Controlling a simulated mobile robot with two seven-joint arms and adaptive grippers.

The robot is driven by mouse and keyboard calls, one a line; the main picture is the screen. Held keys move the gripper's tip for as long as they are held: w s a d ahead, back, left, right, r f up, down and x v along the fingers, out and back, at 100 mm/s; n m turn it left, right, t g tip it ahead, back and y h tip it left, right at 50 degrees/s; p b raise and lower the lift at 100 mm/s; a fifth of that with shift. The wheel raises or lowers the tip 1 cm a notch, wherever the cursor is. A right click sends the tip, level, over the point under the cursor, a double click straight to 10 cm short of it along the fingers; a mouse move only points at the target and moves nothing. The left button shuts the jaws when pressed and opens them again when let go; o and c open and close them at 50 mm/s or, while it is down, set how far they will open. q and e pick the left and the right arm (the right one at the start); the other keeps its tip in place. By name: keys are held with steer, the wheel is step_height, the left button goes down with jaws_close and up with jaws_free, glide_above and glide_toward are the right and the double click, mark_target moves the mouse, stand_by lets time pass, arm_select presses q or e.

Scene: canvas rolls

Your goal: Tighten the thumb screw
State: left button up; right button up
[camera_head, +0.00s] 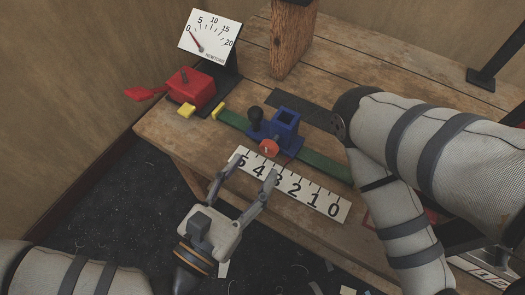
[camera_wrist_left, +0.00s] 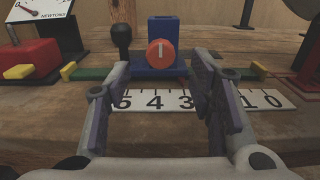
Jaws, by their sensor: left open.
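The thumb screw is an orange-red round knob (camera_head: 269,147) on the front of a blue block (camera_head: 285,125) that sits on a green rail (camera_head: 322,165). In the left wrist view the knob (camera_wrist_left: 161,53) faces me with a pale vertical mark on it. My left gripper (camera_head: 247,180) is open and empty, in front of the knob and apart from it. In the left wrist view its two fingers (camera_wrist_left: 162,85) stand on either side of the knob's line, nearer the camera. My right gripper is not in view; my right arm covers part of the bench at right.
A white number scale (camera_head: 290,185) lies along the bench (camera_head: 165,130) before the rail. A black-knobbed post (camera_head: 255,116) stands left of the blue block. A red box (camera_head: 192,88) and a newton dial (camera_head: 209,36) are at the back left. A wooden post (camera_head: 292,45) rises behind.

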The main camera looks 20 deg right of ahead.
mark_target(266, 153)
arm_select(q)
steer(key=x, duration=0.5)
steer(key=shift+w+d, duration=0.15)
steer(key=shift+d, duration=0.05)
steer(key=c, duration=1.2)
steer(key=shift+o, duration=0.2)
